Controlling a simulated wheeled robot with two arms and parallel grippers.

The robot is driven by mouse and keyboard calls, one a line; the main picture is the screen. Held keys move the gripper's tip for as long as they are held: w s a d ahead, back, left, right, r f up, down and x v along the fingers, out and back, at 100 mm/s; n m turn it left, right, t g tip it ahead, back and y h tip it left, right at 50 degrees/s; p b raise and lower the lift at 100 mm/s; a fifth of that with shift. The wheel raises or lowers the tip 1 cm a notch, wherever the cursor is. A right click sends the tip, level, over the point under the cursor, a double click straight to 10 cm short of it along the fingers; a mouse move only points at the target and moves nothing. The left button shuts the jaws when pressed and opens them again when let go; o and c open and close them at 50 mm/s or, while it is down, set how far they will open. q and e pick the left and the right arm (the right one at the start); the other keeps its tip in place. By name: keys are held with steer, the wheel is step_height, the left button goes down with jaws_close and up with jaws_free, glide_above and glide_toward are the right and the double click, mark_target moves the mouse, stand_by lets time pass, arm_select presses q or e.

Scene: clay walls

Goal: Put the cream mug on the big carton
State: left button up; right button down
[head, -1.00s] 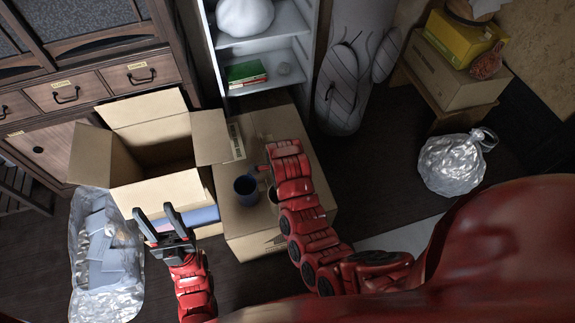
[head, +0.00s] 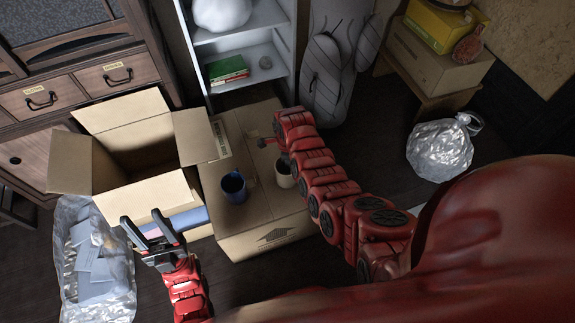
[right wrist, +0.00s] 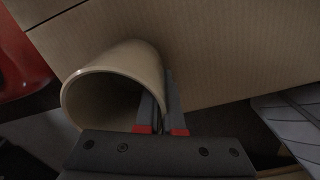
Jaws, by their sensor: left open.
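The cream mug (head: 284,174) shows beside my right forearm, over the top of the large closed carton (head: 262,222). In the right wrist view the cream mug (right wrist: 120,82) fills the middle, its opening facing the lower left. My right gripper (right wrist: 166,78) has its fingers close together at the mug's right side, shut on it; the exact grip is partly hidden. In the head view my arm hides this gripper. Whether the mug's base touches the cardboard, I cannot tell. My left gripper (head: 147,228) is open and empty, in front of the open carton (head: 150,200).
A blue mug (head: 233,187) stands on the closed carton, left of the cream mug. A white shelf (head: 245,42) stands behind it. A clear bag (head: 95,265) lies at the left, a silvery bag (head: 440,147) on the right floor. The carton top's near part is clear.

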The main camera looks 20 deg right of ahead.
steer(key=shift+f, duration=0.3)
steer(key=c, duration=1.1)
jaws_free()
steer(key=shift+r, duration=0.1)
steer(key=shift+o, duration=0.2)
steer(key=shift+r, duration=0.1)
